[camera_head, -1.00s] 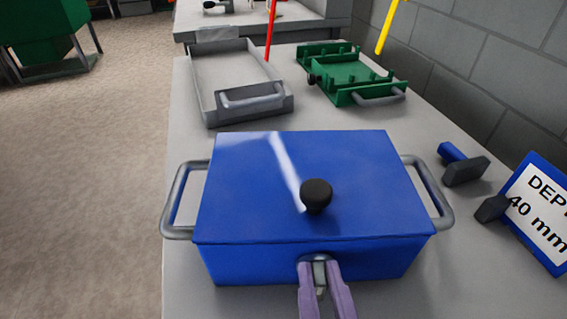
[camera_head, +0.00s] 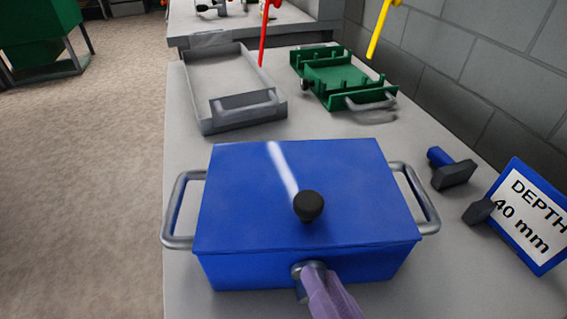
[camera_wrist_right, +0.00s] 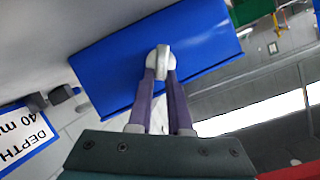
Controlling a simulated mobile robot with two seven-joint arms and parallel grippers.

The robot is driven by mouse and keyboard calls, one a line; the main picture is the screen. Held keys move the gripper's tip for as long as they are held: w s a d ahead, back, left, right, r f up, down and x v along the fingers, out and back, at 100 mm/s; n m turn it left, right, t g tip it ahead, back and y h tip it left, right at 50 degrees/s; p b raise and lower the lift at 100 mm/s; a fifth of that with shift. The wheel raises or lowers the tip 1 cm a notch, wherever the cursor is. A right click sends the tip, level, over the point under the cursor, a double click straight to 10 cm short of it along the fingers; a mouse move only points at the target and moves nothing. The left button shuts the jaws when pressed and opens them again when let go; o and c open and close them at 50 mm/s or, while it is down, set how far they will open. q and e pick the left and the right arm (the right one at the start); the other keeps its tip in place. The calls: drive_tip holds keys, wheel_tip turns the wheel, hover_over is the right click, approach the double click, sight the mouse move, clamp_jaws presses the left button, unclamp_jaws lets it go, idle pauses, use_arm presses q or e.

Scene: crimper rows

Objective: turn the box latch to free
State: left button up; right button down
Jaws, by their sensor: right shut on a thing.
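The blue box (camera_head: 300,195) stands on the grey bench with its lid down; a black knob (camera_head: 308,206) is on the lid. The latch (camera_head: 299,271) is a small grey metal piece on the box's front face, partly hidden by my right gripper (camera_head: 314,276). In the right wrist view, the purple fingers of my right gripper (camera_wrist_right: 160,75) are shut on the pale latch (camera_wrist_right: 162,58), one on each side, against the blue box face (camera_wrist_right: 205,45). My left gripper is not in view.
A grey tray (camera_head: 205,90) and a green fixture (camera_head: 320,78) lie behind the box. A blue-and-black tool (camera_head: 452,172) and a depth sign (camera_head: 530,215) are at right. Metal handles (camera_head: 180,235) stick out at the box's sides.

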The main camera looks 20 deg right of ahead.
drive_tip(key=m+b, duration=0.1)
drive_tip(key=f+m+y+b, duration=0.1)
drive_tip(key=shift+s+d+m+t, duration=0.1)
drive_tip(key=shift+d+m+t, duration=0.2)
drive_tip(key=shift+d+t, duration=0.1)
drive_tip(key=m+y+b, duration=0.1)
drive_tip(key=m+b, duration=0.1)
drive_tip(key=b, duration=0.1)
drive_tip(key=f+m+t+y+b, duration=0.1)
drive_tip(key=m+b, duration=0.1)
drive_tip(key=b, duration=0.1)
drive_tip(key=shift+d+f+t, duration=0.1)
drive_tip(key=shift+d+t, duration=0.1)
drive_tip(key=shift+t, duration=0.1)
drive_tip(key=shift+f+m+t+b, duration=0.1)
drive_tip(key=shift+m+t+b, duration=0.4)
drive_tip(key=shift+m+b, duration=0.9)
drive_tip(key=c, duration=0.8)
unclamp_jaws()
drive_tip(key=shift+c, duration=0.2)
drive_tip(key=s, duration=0.3)
drive_tip(key=s+d, duration=0.1)
drive_tip(key=s, duration=0.5)
drive_tip(key=shift+s+d, duration=0.4)
